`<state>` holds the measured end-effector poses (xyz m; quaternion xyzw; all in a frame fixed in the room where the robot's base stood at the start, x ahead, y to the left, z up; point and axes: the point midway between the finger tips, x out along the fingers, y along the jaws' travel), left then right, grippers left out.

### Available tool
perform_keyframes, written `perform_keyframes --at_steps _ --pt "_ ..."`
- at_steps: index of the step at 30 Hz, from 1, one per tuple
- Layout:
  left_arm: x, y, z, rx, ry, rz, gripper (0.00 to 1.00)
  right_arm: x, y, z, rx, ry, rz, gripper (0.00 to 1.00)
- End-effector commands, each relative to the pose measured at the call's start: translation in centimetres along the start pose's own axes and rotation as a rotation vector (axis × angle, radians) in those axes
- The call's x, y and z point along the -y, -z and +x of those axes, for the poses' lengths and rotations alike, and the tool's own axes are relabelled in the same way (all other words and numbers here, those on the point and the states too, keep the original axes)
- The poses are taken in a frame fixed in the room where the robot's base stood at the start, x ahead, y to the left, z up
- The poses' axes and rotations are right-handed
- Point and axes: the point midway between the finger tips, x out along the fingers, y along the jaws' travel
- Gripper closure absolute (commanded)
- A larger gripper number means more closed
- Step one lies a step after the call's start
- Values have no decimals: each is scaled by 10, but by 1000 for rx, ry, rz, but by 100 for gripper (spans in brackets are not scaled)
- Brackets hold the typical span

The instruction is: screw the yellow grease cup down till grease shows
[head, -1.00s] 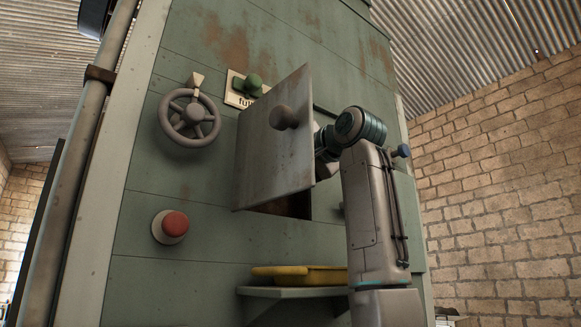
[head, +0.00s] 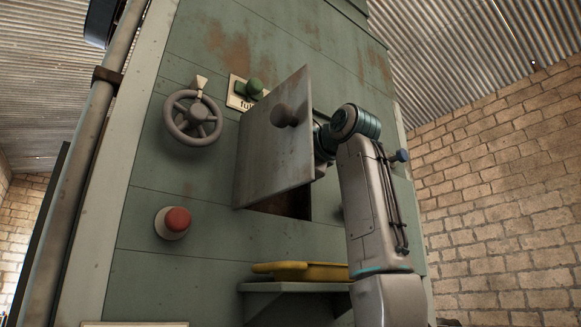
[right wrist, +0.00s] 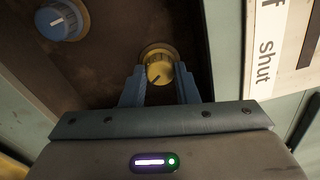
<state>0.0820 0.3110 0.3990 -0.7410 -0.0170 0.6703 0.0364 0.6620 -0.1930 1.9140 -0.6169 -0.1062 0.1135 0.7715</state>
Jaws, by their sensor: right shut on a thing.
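The yellow grease cup (right wrist: 157,72) is a ribbed round cap with a dark mark on its face, set on a brown panel in the right wrist view. A ring shows around its base; I cannot make out whether any of it is grease. My right gripper (right wrist: 161,82) is shut on the cup, with one blue finger on each side. In the head view the cup and this gripper are hidden behind the open hinged door (head: 270,150). My left gripper is not in view.
A blue knob (right wrist: 62,20) sits left of the cup, and a "shut" label (right wrist: 268,50) is at the right. On the green housing are a handwheel (head: 192,118), a red button (head: 177,220) and a green knob (head: 254,87). A shelf holds a yellow tray (head: 300,271).

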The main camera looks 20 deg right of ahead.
Motion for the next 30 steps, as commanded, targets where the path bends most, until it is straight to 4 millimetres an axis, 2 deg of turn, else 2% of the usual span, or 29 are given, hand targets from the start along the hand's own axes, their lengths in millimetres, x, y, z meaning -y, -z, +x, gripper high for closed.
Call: perform_keyframes --at_steps 15,30 --pt "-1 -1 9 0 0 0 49 -1 -1 0 -13 -15 426 95" --pt "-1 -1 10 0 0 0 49 -1 0 0 -19 -20 580 95"
